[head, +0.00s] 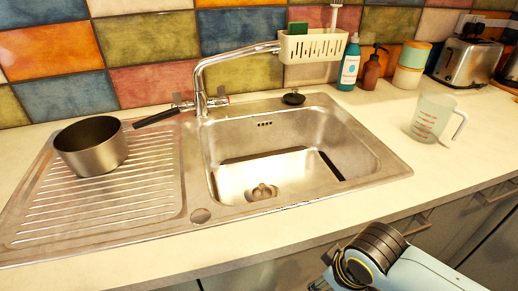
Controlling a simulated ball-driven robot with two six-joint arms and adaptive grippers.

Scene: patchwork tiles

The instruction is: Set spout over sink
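The chrome spout (237,53) rises from the tap base (203,104) at the sink's back left corner. It arches to the right, and its tip overlaps the white caddy in the picture. The spout runs roughly along the wall, with its tip appearing near the sink's back edge. I cannot tell whether the tip is over the basin. The steel sink (290,150) looks empty, with a drain at the bottom. Part of my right arm shows at the bottom right, well apart from the spout. Neither gripper is visible.
A steel saucepan (92,150) stands on the drainer (110,205), its handle reaching towards the tap. A measuring jug (430,118) stands right.

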